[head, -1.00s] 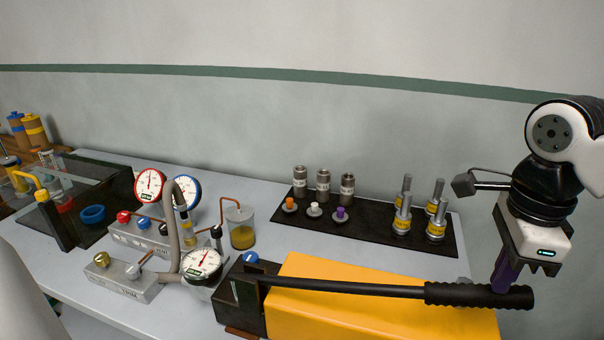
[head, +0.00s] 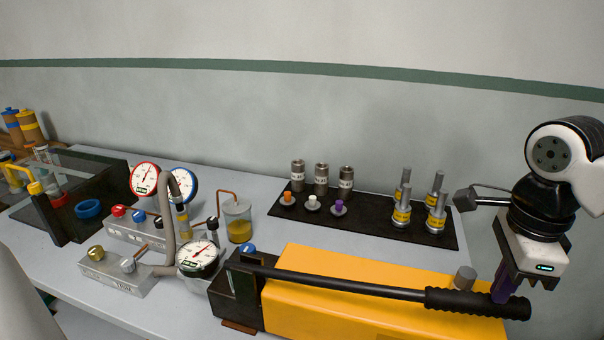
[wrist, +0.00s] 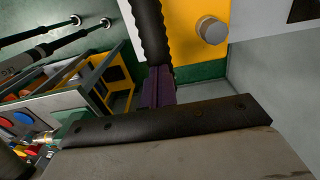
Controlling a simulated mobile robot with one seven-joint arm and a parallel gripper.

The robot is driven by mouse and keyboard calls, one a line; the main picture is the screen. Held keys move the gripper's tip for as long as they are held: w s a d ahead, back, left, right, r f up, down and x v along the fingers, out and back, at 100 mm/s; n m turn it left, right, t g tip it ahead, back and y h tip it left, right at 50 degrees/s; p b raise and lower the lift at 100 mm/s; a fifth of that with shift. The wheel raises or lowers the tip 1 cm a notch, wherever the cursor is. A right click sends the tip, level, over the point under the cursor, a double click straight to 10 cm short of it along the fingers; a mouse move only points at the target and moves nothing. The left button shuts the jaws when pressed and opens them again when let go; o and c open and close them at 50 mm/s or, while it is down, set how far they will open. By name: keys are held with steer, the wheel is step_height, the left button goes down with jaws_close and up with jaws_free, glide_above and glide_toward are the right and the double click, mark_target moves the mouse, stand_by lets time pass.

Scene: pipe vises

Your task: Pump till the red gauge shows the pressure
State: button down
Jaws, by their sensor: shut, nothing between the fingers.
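The yellow hand pump (head: 340,300) stands at the front right of the bench. Its long black lever (head: 345,284) runs right to a ribbed grip (head: 475,302). My gripper (head: 503,292) is shut with nothing held, its purple fingers at the grip's outer end; in the wrist view they show (wrist: 158,88) beside the ribbed grip (wrist: 148,35). Contact is hard to tell. The red-rimmed gauge (head: 146,179) stands at the left, its needle pointing up and slightly right. A white-faced gauge (head: 198,256) stands in front, its needle toward the upper right.
A blue-rimmed gauge (head: 184,184) is partly hidden behind a grey hose (head: 168,215). Valve blocks (head: 118,272) and a beaker of amber liquid (head: 238,222) stand left of the pump. A black mat (head: 370,222) with fittings lies behind it.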

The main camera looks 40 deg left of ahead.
steer(key=shift+f, duration=0.25)
steer(key=shift+d+f+b, duration=0.1)
steer(key=shift+f+b, duration=0.2)
steer(key=shift+f, duration=0.1)
steer(key=r+p, duration=0.2)
steer(key=r, duration=0.1)
steer(key=r+p, duration=0.1)
steer(key=p, duration=0.1)
steer(key=shift+a+r, duration=0.2)
steer(key=shift+a, duration=0.1)
step_height(320, 180, up, 8)
steer(key=a+p, duration=0.2)
steer(key=p, duration=0.1)
steer(key=shift+s+f+p, duration=0.2)
steer(key=shift+s+p, duration=0.1)
steer(key=shift+s, duration=0.1)
step_height(320, 180, up, 5)
stand_by(0.4)
